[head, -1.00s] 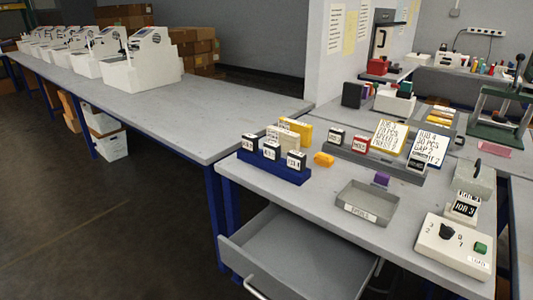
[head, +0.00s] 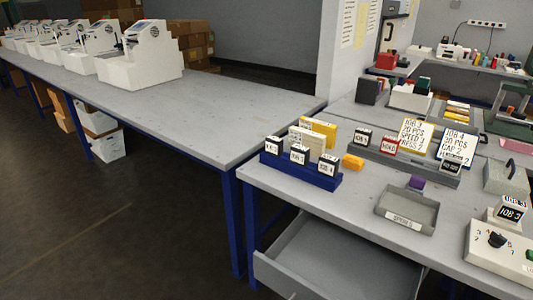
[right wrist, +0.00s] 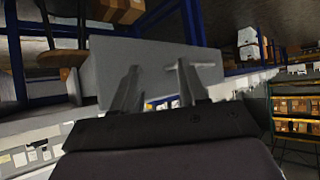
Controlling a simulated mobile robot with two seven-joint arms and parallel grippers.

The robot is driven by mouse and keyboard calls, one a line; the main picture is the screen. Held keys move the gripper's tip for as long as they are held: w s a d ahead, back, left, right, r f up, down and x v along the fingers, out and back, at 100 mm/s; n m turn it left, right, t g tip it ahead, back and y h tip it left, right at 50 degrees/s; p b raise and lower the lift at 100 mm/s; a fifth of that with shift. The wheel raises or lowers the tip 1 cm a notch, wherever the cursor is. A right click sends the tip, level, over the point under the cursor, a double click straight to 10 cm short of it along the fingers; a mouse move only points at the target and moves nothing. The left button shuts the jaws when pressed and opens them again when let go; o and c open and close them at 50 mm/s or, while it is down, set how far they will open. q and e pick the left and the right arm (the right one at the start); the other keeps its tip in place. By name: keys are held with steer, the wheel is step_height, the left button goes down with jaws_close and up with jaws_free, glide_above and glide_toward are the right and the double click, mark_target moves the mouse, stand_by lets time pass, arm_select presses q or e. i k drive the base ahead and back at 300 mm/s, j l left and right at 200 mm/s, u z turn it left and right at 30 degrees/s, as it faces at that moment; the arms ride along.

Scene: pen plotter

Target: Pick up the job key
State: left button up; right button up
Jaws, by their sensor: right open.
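No single object is marked as the job key. In the head view, a blue rack (head: 284,175) on the near grey table holds several small labelled blocks with black and white faces, such as a front block (head: 299,155); their lettering is too small to read surely. My left gripper is not in view.
A grey tray (head: 408,222) with a purple block (head: 416,183) sits right of the rack. An open drawer (head: 340,262) juts out below the table edge.

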mark_target(300, 155)
steer(key=i+j+u, duration=0.2)
steer(key=j+u, duration=0.2)
steer(key=i+j+u, duration=0.2)
steer(key=u, duration=0.15)
steer(key=i+j+u, duration=0.35)
steer(key=i+u, duration=0.35)
steer(key=i, duration=0.15)
steer(key=i+z, duration=0.35)
steer(key=z, duration=0.15)
steer(key=i+j+z, duration=0.25)
steer(key=z, duration=0.2)
steer(key=i+z, duration=0.15)
steer(key=z, duration=0.35)
steer(key=i+j+z, duration=0.1)
steer(key=z, duration=0.35)
steer(key=i+j+z, duration=0.15)
steer(key=z, duration=0.35)
steer(key=i+j+z, duration=0.1)
steer(key=z, duration=0.4)
steer(key=j+z, duration=0.25)
steer(key=z, duration=0.2)
steer(key=j+z, duration=0.2)
steer(key=z, duration=0.3)
steer(key=j+z, duration=0.25)
steer(key=z, duration=0.25)
